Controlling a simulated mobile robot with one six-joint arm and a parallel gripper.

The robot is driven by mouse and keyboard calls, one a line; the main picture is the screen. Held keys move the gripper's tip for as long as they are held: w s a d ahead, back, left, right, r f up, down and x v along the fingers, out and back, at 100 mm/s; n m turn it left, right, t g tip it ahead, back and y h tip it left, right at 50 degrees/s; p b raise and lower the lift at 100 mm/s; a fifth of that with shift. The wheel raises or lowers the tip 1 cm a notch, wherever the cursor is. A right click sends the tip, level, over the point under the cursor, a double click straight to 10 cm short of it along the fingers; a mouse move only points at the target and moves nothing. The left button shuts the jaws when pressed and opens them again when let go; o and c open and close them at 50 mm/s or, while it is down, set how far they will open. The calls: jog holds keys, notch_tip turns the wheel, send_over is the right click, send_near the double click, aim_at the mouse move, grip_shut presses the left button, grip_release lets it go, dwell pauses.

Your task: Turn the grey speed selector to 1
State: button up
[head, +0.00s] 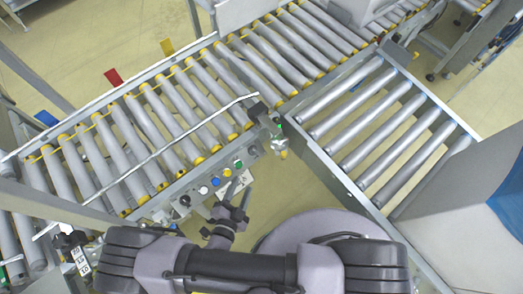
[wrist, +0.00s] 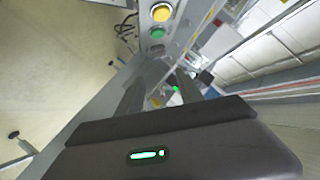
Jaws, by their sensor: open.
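The control panel (head: 212,182) runs along the near side of the conveyor with a row of buttons and knobs. A small grey round control (head: 252,152), which may be the speed selector, sits at its right end past the green button (head: 238,163). A similar grey control (wrist: 157,49) shows past the green button in the wrist view, ahead of my fingers; its pointer setting is too small to read. My gripper (head: 240,188) is in front of the panel, open and empty. Its two fingers (wrist: 158,80) are apart in the wrist view, with no contact visible.
Blue (head: 203,190) and yellow (head: 227,172) buttons and a black knob (head: 185,200) share the panel. A post with a green and yellow fitting (head: 281,147) stands right of it. Another roller conveyor (head: 335,165) bounds the right side. Bare floor shows between.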

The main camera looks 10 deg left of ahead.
aim_at(255, 153)
jog(key=b+x, duration=0.4)
jog(key=x, duration=0.9)
jog(key=shift+w+d+f, duration=0.1)
jog(key=shift+w+f, duration=0.15)
jog(key=shift+f, duration=0.05)
jog(key=shift+w+d, duration=0.1)
jog(key=shift+w, duration=0.5)
grip_shut()
